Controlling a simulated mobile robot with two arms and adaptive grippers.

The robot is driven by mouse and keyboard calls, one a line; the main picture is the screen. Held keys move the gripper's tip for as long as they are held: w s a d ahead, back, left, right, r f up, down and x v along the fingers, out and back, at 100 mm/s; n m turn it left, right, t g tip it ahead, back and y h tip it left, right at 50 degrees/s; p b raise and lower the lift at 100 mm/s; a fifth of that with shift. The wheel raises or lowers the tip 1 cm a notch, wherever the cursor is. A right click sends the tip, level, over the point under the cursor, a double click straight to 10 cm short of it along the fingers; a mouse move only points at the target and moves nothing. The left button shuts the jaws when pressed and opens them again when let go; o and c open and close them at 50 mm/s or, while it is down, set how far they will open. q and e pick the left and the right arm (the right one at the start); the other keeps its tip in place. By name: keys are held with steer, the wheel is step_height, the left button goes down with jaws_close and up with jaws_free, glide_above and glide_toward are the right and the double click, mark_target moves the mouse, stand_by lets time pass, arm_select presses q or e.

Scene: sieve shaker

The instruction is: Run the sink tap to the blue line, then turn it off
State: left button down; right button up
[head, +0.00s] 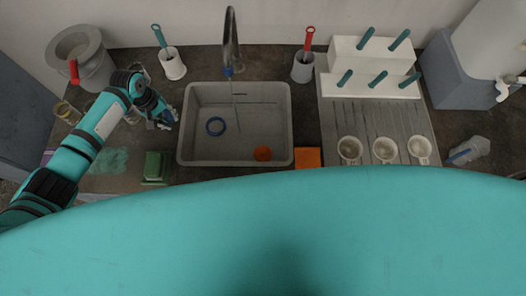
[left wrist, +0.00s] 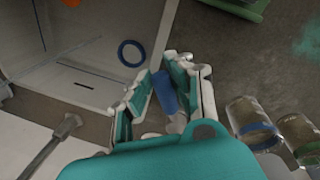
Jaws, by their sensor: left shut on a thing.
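The grey sink basin (head: 185,150) is in the middle of the head view. The curved metal tap (head: 230,40) rises behind it with a blue tip. A thin faint streak drops from the tip into the basin; I cannot tell surely whether it is water. A dark line (head: 256,98) runs along the basin's back wall; its colour is unclear. My left gripper (head: 166,120) is beside the basin's left rim. In the left wrist view its fingers (left wrist: 172,90) are around a blue handle (left wrist: 166,97) above a pale metal part. My right gripper is not in view.
A blue ring (head: 215,126) and an orange disc (head: 263,154) are in the basin. A green block (head: 154,166) and brush holders (head: 173,66) stand nearby. Cups (head: 384,150) stand on the drainboard at right. Glass jars (left wrist: 250,118) are near the left gripper.

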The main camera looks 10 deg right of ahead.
arm_select(q)
steer(key=shift+w+d+r+n+p, duration=0.15)
steer(key=shift+w+d+n+p, duration=0.1)
steer(key=shift+d+n+p, duration=0.4)
steer(key=shift+w+d+n, duration=0.35)
steer(key=shift+d+n, duration=0.1)
steer(key=shift+n, duration=0.5)
steer(key=shift+w+d+n, duration=0.15)
steer(key=shift+w+n, duration=0.05)
steer(key=shift+n, duration=0.2)
steer(key=w+n, duration=0.1)
steer(key=n, duration=0.1)
steer(key=w+d+n, duration=0.1)
steer(key=w+d+n+t+y, duration=0.1)
steer(key=n, duration=0.1)
steer(key=shift+w+n, duration=0.15)
steer(key=shift+n, duration=0.15)
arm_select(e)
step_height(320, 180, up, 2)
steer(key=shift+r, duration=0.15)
arm_select(q)
steer(key=shift+w, duration=0.1)
stand_by(4.8)
